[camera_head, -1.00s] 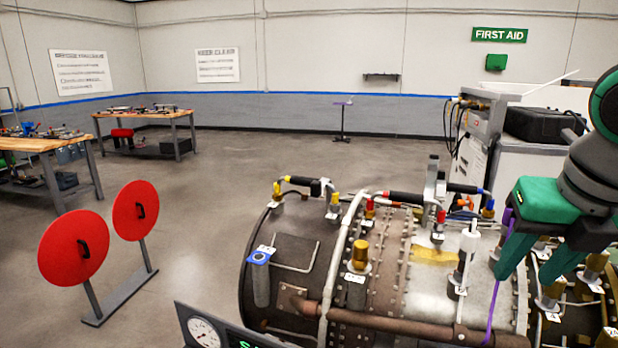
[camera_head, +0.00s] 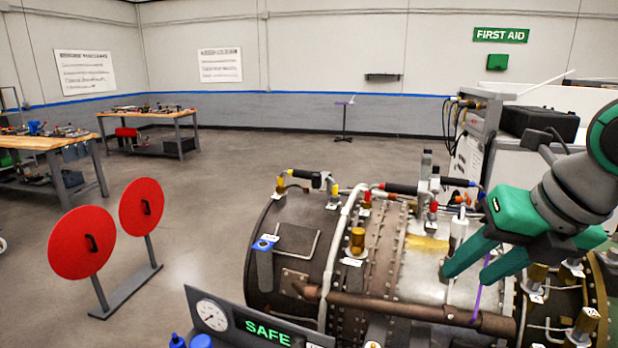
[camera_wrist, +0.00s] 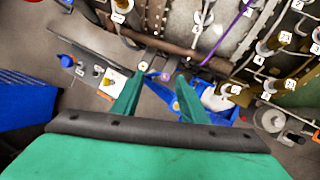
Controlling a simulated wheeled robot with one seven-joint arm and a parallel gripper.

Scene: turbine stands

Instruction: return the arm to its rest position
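My gripper (camera_head: 466,270) is green and sits at the right of the head view, in front of and above the turbine (camera_head: 400,270). Its two fingers are apart with nothing between them. In the wrist view my gripper (camera_wrist: 158,102) also shows open, its fingers pointing at the turbine's near side and the floor below. A thin purple strap (camera_head: 477,303) hangs by the turbine just behind the fingertips; I cannot tell if they touch it.
The turbine carries pipes and brass fittings, such as a brass plug (camera_head: 357,240). A gauge panel reading SAFE (camera_head: 262,332) stands in front. Two red discs (camera_head: 80,243) stand at left. Workbenches (camera_head: 40,143) are farther back. A cart (camera_head: 500,150) stands behind my arm. Open floor lies between.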

